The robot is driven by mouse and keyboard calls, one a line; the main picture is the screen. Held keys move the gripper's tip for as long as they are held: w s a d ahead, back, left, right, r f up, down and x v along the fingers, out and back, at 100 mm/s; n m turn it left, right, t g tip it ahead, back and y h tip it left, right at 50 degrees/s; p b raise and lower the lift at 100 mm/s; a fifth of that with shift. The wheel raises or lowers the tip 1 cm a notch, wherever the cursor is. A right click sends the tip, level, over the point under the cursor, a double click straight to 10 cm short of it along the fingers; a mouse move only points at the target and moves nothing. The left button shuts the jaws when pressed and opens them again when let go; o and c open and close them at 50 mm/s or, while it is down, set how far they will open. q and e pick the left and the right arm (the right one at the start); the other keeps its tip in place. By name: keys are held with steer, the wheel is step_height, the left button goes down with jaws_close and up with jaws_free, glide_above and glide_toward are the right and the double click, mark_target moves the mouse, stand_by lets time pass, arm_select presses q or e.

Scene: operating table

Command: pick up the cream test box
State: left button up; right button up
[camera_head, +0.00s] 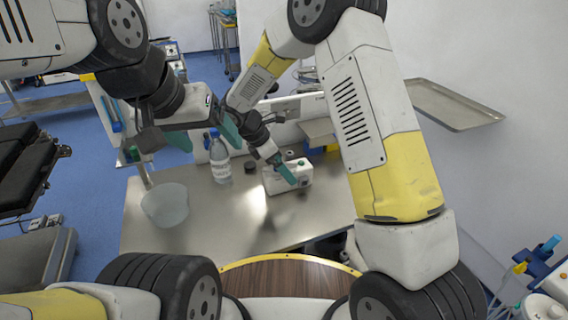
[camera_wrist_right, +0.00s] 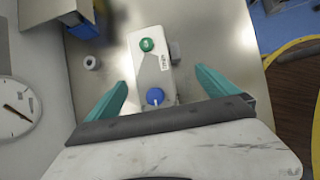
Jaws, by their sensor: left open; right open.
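The cream test box (camera_head: 305,176) sits on the steel table in the head view, partly covered by my right gripper (camera_head: 284,172). In the right wrist view the box (camera_wrist_right: 150,62) is pale, with a green knob at its far end and a blue knob at its near end. My right gripper (camera_wrist_right: 160,92) is open, its teal fingers apart on either side of the box's near end. I cannot tell how far above the box they are. My left gripper (camera_head: 206,137) is open and empty, high over the table's back left part.
A water bottle (camera_head: 219,160) and a clear bowl (camera_head: 166,205) stand on the steel table (camera_head: 235,232) left of the box. A small dark round item (camera_head: 250,167) lies beside the box. The front middle table is clear.

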steer(key=x, duration=0.6)
steer(key=shift+w+d+r, duration=0.15)
steer(key=shift+d, duration=0.2)
steer(key=shift+r, duration=0.1)
steer(key=c, duration=1.9)
